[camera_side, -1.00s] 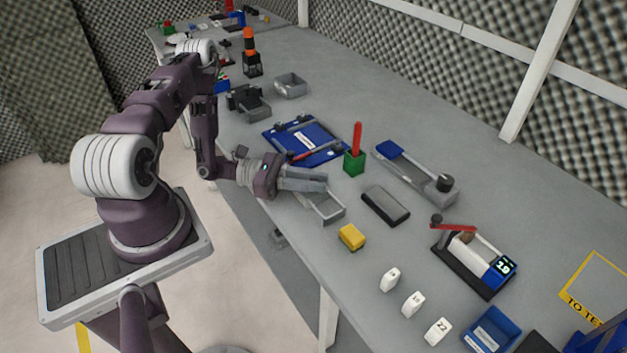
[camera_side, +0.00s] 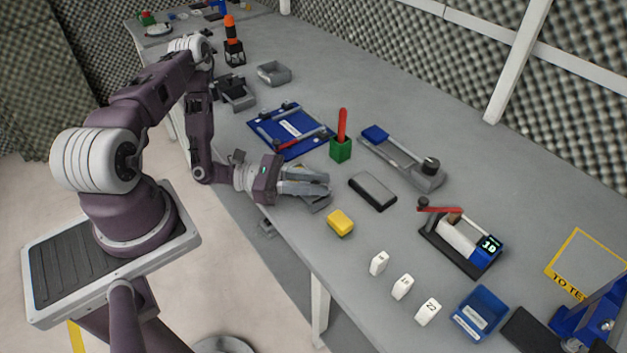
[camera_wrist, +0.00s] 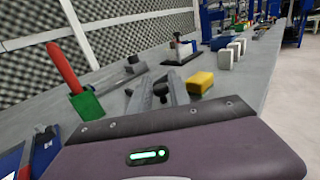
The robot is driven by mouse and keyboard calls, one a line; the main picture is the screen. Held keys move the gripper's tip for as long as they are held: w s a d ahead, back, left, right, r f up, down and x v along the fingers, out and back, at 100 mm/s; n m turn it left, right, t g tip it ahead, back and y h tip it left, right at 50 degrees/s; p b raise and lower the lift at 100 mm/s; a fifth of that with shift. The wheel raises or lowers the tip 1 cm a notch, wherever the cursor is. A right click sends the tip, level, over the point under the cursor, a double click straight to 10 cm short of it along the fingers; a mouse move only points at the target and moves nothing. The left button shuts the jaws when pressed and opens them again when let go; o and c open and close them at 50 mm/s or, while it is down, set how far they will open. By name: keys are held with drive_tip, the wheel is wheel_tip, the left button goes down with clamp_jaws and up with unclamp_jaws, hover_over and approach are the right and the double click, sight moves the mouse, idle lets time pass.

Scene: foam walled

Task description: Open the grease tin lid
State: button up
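My gripper (camera_side: 328,183) reaches low over the table's near edge. Its two grey fingers are apart, and the gap also shows in the wrist view (camera_wrist: 162,84). A dark box with a grey top (camera_side: 372,191) lies just beyond the fingertips.
A yellow block (camera_side: 340,222) lies close at the near edge. A green holder with a red handle (camera_side: 341,149) and a blue board (camera_side: 291,130) stand behind the gripper. A long grey fixture (camera_side: 403,157) and a red-levered device (camera_side: 461,240) lie farther right.

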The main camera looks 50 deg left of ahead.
drive_tip(key=shift+o, duration=1.1)
drive_tip(key=v, duration=0.7)
drive_tip(key=shift+a, duration=0.1)
drive_tip(key=shift+r, duration=0.1)
drive_tip(key=s+d+r+m+g+y, duration=0.1)
drive_tip(key=s+d+r+m+g, duration=0.3)
drive_tip(key=r+m+g, duration=0.45)
drive_tip(key=s+d+r+m+g+y, duration=0.1)
drive_tip(key=s+d+r+m+g, duration=0.1)
drive_tip(key=d+r+m+g, duration=0.65)
drive_tip(key=s+a+r+m+t+y, duration=0.5)
drive_tip(key=s+r+m+t+y, duration=0.3)
drive_tip(key=r+m+t+y, duration=0.1)
drive_tip(key=shift+r+m+t+y, duration=0.4)
drive_tip(key=shift+r+m+y, duration=0.1)
drive_tip(key=shift+r+y, duration=0.45)
